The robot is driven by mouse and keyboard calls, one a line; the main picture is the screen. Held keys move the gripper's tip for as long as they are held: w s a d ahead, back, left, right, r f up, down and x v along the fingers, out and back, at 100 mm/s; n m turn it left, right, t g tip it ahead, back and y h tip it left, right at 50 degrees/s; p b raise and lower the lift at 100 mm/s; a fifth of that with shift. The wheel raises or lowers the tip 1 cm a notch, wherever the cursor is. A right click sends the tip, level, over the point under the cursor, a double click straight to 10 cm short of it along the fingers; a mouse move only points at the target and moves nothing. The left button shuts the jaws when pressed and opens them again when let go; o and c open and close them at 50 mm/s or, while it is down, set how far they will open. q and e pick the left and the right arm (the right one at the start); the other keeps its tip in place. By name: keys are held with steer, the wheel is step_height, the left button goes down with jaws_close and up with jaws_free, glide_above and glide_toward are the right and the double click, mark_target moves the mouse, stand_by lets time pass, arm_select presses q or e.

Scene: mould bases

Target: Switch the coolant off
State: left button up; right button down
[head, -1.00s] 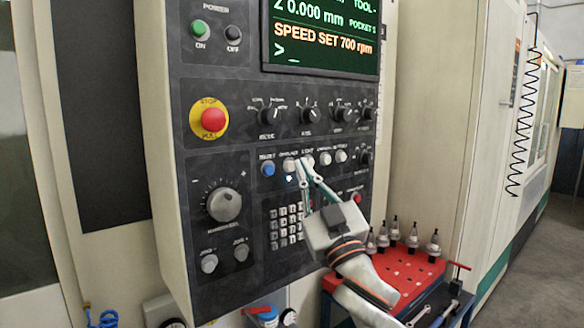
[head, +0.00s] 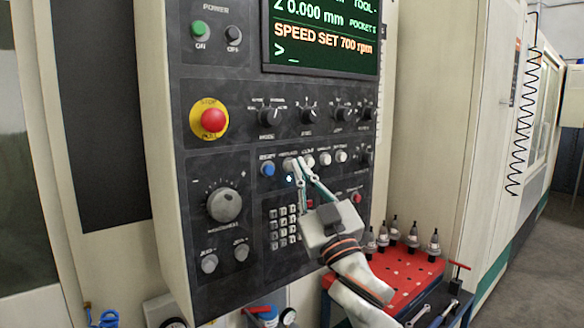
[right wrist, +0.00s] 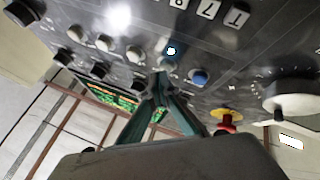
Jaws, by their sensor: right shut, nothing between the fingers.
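The control panel's button row has a blue reset button (head: 268,169) at its left end. The white button (head: 289,165) just right of it appears to be the coolant button, though its label is blurred. A small lamp (head: 289,179) below it glows pale cyan; it also shows in the right wrist view (right wrist: 171,50). My right gripper (head: 299,164) is shut and empty, with its fingertips at the white button, partly over it. In the right wrist view the tips (right wrist: 158,80) are close to that button (right wrist: 165,65); I cannot tell whether they touch. My left gripper is out of view.
A red-and-yellow emergency stop (head: 212,120) sits at the panel's left, above a large dial (head: 223,204). Another white button (head: 309,160) is close to the fingertips. A red tool tray (head: 402,282) with several tool holders stands below right.

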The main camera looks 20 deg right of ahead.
steer(key=shift+w+a, duration=0.15)
steer(key=shift+w, duration=0.15)
stand_by(0.4)
steer(key=shift+s, duration=0.1)
steer(key=shift+s+d+p, duration=0.3)
steer(key=shift+s+p, duration=0.2)
steer(key=shift+s, duration=0.15)
steer(key=shift+s+d+p, duration=0.3)
steer(key=shift+s+p, duration=0.05)
steer(key=shift+s, duration=0.4)
steer(key=shift+s+d+p, duration=0.35)
steer(key=shift+s, duration=0.45)
steer(key=shift+s+d+p, duration=0.3)
steer(key=shift+s+p, duration=0.05)
steer(key=shift+s, duration=0.4)
